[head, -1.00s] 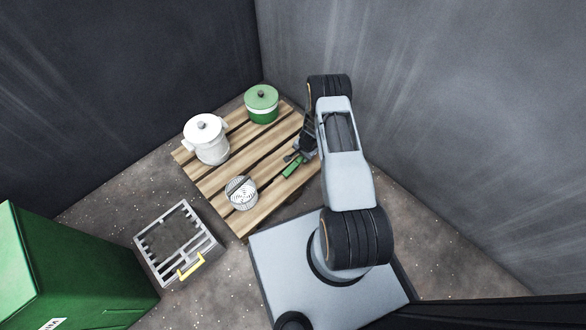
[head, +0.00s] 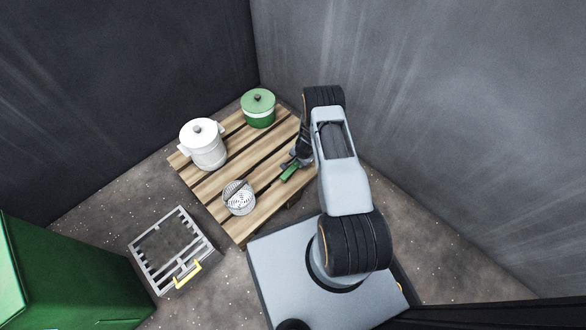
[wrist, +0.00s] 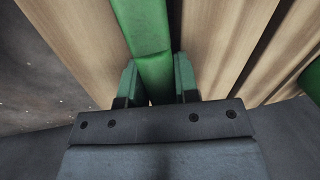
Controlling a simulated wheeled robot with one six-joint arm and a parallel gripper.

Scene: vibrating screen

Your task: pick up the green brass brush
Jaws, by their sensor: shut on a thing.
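The green brass brush (head: 290,171) is at the right part of the wooden pallet in the head view, at the tip of my gripper (head: 299,163). In the wrist view its green handle (wrist: 152,45) runs from the top edge down between the two green fingertips of my gripper (wrist: 157,83). The jaws are shut on the handle. The brush's bristles cannot be made out. In the head view my arm stands just right of the brush. Whether the brush still touches the slats cannot be told.
The pallet (head: 237,225) also bears a white lidded pot (head: 204,150), a green lidded pot (head: 259,112) and a round metal strainer (head: 239,202). A metal grate with a yellow handle (head: 188,273) lies on the floor. A green cabinet (head: 60,275) stands at left. Dark walls enclose the corner.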

